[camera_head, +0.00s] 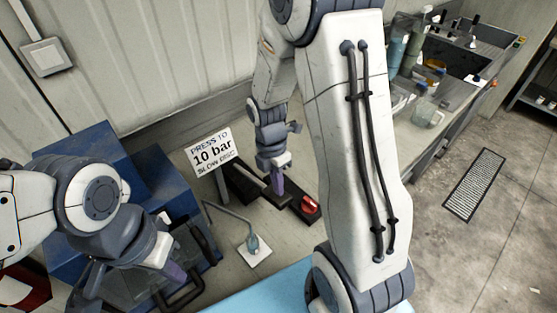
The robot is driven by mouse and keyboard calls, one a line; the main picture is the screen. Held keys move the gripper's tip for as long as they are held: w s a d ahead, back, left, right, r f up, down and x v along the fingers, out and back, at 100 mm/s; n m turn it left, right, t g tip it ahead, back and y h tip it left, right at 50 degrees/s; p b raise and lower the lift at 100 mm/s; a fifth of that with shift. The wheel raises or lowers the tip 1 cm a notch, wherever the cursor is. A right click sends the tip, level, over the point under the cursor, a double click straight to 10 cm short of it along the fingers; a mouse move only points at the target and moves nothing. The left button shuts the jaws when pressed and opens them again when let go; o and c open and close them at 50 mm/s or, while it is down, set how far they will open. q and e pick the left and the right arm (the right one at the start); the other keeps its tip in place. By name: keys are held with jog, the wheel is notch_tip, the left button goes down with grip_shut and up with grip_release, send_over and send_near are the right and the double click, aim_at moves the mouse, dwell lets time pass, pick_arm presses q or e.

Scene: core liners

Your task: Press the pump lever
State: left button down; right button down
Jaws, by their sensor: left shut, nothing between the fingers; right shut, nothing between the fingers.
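My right gripper (277,184) is shut and empty, pointing down over the unit just left of the red part. I cannot tell whether it touches the unit. My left gripper (175,272) is shut and empty at the lower left, above a dark case. My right arm hides what lies right of the red part.
A grey rod with a fitting (253,244) stands on a white plate in front of the unit. Blue boxes (90,145) and the dark case (200,243) fill the left. A sink counter with bottles (397,50) is at upper right. A floor grate (474,185) lies beyond.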

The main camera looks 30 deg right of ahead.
notch_tip(320, 180, up, 7)
jog(key=shift+w+r+b, duration=0.15)
jog(key=shift+w+b, duration=0.05)
jog(key=shift+b, duration=0.25)
dwell(1.9)
